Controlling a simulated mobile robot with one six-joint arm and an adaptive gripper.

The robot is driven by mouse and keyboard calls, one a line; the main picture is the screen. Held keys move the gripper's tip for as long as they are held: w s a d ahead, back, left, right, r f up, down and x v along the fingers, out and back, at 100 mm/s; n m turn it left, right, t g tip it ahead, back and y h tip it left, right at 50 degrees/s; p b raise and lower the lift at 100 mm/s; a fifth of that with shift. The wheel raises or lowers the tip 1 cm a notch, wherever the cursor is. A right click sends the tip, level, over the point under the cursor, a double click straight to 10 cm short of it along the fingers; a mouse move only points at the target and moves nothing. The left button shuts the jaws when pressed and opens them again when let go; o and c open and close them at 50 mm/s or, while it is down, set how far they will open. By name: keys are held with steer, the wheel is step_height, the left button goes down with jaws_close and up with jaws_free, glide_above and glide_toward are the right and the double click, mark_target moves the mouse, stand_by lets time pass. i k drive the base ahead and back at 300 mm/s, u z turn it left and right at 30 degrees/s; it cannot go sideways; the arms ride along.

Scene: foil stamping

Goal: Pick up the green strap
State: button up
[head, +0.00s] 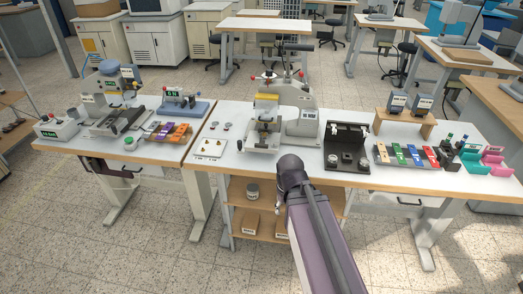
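A grey tray (408,164) on the right part of the middle table holds several coloured straps side by side.
A stamping press (295,110) stands mid-table, with a black fixture (346,146) between it and the tray. Two small devices on a wooden stand (404,122) are behind the tray. Teal and pink holders (492,160) are to its right. Another table with machines is at left.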

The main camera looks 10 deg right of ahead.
mark_target(399, 153)
steer(key=u, duration=0.35)
steer(key=k, duration=0.1)
steer(key=z, duration=2.85)
steer(key=i, duration=1.25)
